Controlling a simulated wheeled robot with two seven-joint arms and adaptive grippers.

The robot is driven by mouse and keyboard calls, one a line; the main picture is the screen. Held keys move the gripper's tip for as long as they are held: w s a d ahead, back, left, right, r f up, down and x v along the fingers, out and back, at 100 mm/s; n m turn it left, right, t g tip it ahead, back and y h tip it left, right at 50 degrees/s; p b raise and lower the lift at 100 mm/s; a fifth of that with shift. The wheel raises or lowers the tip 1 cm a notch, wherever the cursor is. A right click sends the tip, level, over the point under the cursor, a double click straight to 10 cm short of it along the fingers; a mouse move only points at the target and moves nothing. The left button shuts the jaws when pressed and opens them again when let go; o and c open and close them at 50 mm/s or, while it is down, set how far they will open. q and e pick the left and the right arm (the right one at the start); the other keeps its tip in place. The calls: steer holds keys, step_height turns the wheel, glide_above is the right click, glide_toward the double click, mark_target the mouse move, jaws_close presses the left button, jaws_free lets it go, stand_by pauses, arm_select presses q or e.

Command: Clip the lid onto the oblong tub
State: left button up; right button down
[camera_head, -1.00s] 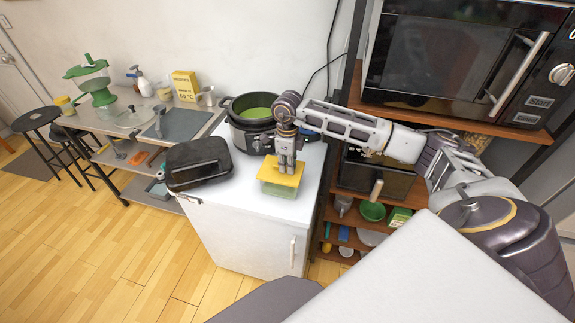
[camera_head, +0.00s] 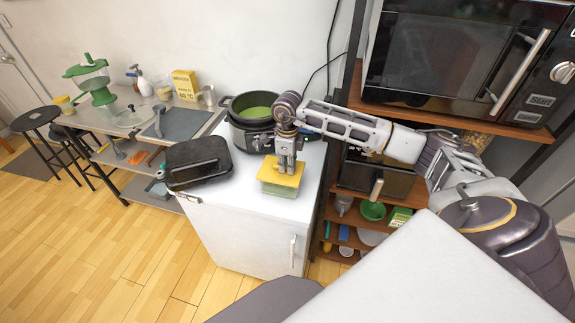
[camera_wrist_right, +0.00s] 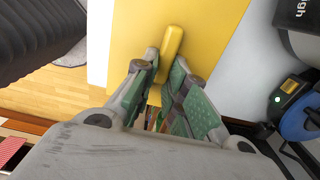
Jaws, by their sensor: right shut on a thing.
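The yellow lid (camera_head: 282,179), flat with a raised bar handle (camera_wrist_right: 173,45), lies over the greenish see-through oblong tub (camera_head: 277,192) on the white cabinet top. Only a narrow strip of the tub's side shows below the lid in the head view. I cannot tell whether the lid's edge is clipped down. My right gripper (camera_head: 288,169) points down and is shut on the lid's handle; its green-padded fingers (camera_wrist_right: 160,100) show in the right wrist view. My left gripper is not in view.
A black lidded roasting pan (camera_head: 198,163) stands left on the cabinet (camera_head: 245,218). A dark cooker (camera_head: 243,133) with a green-filled pot stands behind. A shelf unit with a microwave (camera_head: 455,60) rises to the right. Some bare cabinet top lies around the tub.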

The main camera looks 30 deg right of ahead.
steer(key=shift+f, duration=0.4)
stand_by(0.4)
steer(key=shift+s, duration=0.1)
steer(key=c, duration=1.4)
jaws_free()
steer(key=shift+o, duration=0.2)
steer(key=o, duration=0.4)
steer(key=shift+o, duration=0.2)
steer(key=shift+r, duration=0.1)
steer(key=shift+r+p, duration=1.55)
steer(key=shift+r, duration=1.9)
